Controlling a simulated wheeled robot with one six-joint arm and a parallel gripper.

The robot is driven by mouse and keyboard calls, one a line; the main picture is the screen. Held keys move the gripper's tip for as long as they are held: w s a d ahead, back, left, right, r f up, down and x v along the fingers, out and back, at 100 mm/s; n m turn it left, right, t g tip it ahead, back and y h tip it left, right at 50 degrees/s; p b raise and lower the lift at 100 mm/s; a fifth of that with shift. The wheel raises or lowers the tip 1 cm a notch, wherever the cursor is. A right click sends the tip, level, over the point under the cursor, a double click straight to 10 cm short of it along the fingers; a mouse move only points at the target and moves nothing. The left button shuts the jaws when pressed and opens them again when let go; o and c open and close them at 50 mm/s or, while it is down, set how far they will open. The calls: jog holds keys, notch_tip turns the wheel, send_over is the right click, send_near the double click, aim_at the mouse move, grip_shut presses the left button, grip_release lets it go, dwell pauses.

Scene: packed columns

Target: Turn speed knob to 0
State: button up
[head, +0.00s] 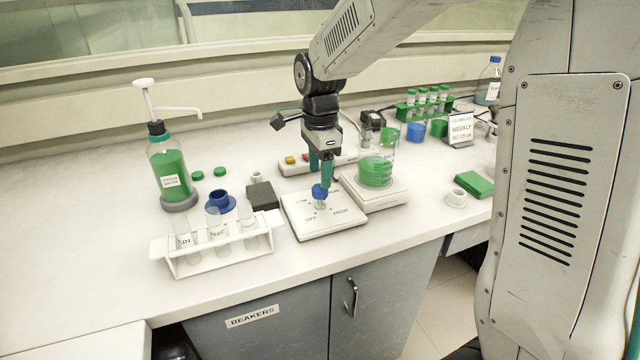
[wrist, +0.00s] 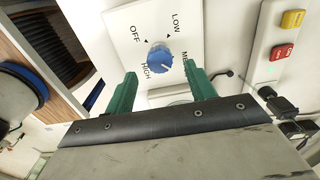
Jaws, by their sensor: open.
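A blue knob (head: 320,192) stands on a white control box (head: 340,222) near the front of the bench. In the wrist view the knob (wrist: 159,58) sits among the labels OFF, LOW, HIGH and a partly hidden one starting with M. No 0 label is legible. The knob's exact pointing direction is hard to tell. My gripper (head: 321,170) is open and empty, its green fingers pointing down just above the knob. In the wrist view the gripper (wrist: 163,75) has its fingertips apart, with the knob seen beyond and between them, not gripped.
A scale (head: 378,192) bearing a beaker of green stuff (head: 376,165) stands close right of the box. A dark block (head: 262,196) and a white tube rack (head: 220,247) stand to the left. A strip with yellow and red buttons (head: 291,160) lies behind. The bench's front edge is close.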

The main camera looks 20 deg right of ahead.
aim_at(319, 193)
jog(key=shift+f, duration=2.1)
jog(key=c, duration=1)
jog(key=shift+o, duration=0.2)
jog(key=shift+n, duration=0.3)
